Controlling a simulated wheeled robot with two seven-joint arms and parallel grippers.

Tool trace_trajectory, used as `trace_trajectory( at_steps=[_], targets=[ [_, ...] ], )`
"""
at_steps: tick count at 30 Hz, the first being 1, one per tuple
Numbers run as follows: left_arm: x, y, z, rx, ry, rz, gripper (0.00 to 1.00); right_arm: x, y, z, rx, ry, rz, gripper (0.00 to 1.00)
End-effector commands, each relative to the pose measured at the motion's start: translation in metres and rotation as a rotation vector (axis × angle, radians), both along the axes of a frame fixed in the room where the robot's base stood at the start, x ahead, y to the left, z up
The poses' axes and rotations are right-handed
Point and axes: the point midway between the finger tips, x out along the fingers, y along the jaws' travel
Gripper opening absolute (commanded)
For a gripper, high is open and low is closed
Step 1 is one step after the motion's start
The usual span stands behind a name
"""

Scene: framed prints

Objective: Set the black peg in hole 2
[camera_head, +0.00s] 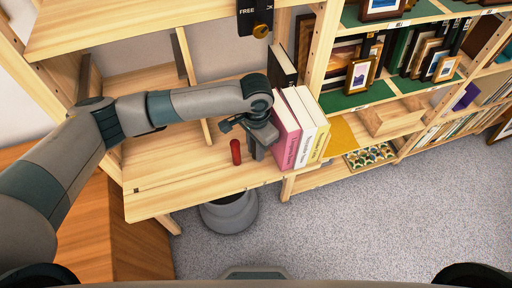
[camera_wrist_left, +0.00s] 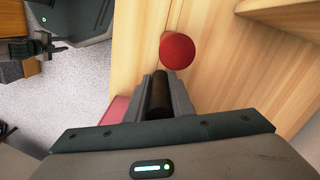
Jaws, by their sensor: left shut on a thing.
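My left gripper (camera_head: 256,150) is above the wooden shelf board (camera_head: 180,188), just left of the upright books. In the left wrist view my left gripper (camera_wrist_left: 160,88) is shut on the black peg (camera_wrist_left: 160,98), a dark cylinder between its fingers. I cannot make out the peg in the head view. A red peg (camera_head: 235,152) stands on the board left of the gripper. In the left wrist view the red peg (camera_wrist_left: 178,51) is just beyond the fingertips, seen from its top. I cannot make out hole 2 in either view. My right gripper is not in view.
Pink (camera_head: 286,140), white (camera_head: 303,120) and yellow (camera_head: 321,135) books stand close on the gripper's right. A black book (camera_head: 282,68) is behind. An upright wooden divider (camera_head: 192,80) stands further back. The board's front left is clear.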

Motion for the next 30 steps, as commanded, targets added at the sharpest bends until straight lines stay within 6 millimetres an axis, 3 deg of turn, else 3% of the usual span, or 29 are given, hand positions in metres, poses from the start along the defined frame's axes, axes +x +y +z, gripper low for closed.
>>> trace_trajectory(
  at_steps=[7, 8, 10, 22, 30],
  targets=[
    [0.000, 0.000, 0.000, 0.000, 0.000, 0.000, 0.00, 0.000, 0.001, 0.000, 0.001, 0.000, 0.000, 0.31],
    [0.000, 0.000, 0.000, 0.000, 0.000, 0.000, 0.28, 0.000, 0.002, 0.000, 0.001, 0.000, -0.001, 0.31],
    [0.000, 0.000, 0.000, 0.000, 0.000, 0.000, 0.43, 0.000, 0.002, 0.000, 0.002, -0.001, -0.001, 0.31],
    [0.000, 0.000, 0.003, -0.001, -0.001, 0.000, 0.43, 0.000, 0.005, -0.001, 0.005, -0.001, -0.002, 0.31],
    [0.001, 0.000, 0.031, -0.002, -0.002, 0.001, 0.43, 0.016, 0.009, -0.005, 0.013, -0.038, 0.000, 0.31]
  ],
)
